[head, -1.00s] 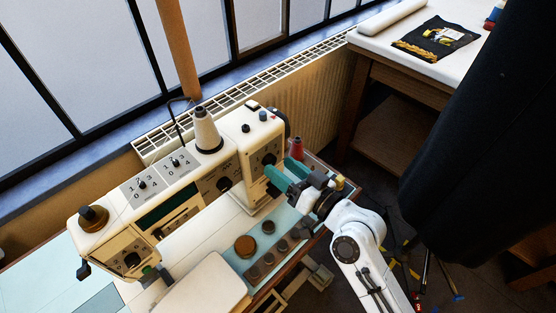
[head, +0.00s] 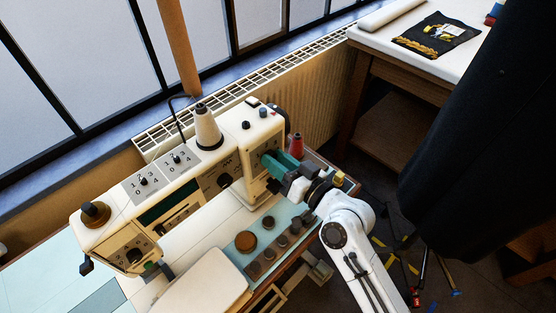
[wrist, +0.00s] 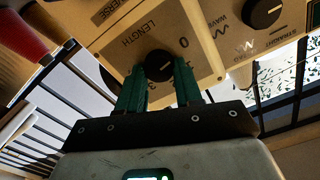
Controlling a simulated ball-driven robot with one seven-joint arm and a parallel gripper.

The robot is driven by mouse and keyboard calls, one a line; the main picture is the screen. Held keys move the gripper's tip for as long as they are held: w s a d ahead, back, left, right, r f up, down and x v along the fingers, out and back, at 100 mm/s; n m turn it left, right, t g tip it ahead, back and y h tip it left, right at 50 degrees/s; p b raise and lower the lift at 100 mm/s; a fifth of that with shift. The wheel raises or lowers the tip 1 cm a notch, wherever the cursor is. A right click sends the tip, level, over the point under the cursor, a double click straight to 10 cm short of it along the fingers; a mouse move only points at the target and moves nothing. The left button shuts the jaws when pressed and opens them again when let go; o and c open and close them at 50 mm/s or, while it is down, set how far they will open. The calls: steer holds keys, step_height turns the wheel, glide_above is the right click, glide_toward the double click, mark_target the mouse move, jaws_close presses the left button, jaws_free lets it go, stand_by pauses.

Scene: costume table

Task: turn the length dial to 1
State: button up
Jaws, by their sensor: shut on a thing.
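The sewing machine (head: 160,205) stands on the table with its control end toward my arm. Its length dial (wrist: 160,68) is a black knob under the word LENGTH in the wrist view, on a beige panel. A 0 shows beside it, and other digits are partly covered by my fingers. The dial's pointer setting cannot be read clearly. My gripper (wrist: 161,72) has its green fingers on either side of the dial, shut on it. In the head view my gripper (head: 270,160) reaches the machine's right end, and its fingers hide the dial.
A second black dial, WAVE (wrist: 263,12), sits nearby on the panel. A red spool (head: 296,145) stands behind my gripper. Round brown and grey pieces (head: 246,241) lie on the pale blue surface in front. A dark cloth (head: 470,150) hangs at the right.

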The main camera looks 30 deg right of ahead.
steer(key=shift+c, duration=1.1)
steer(key=m, duration=0.5)
steer(key=shift+d+p, duration=0.2)
steer(key=shift+p, duration=0.1)
steer(key=shift+f+m+p, duration=0.15)
steer(key=shift+m+p, duration=0.45)
steer(key=shift+m, duration=1.7)
steer(key=o, duration=1)
steer(key=shift+o, duration=0.2)
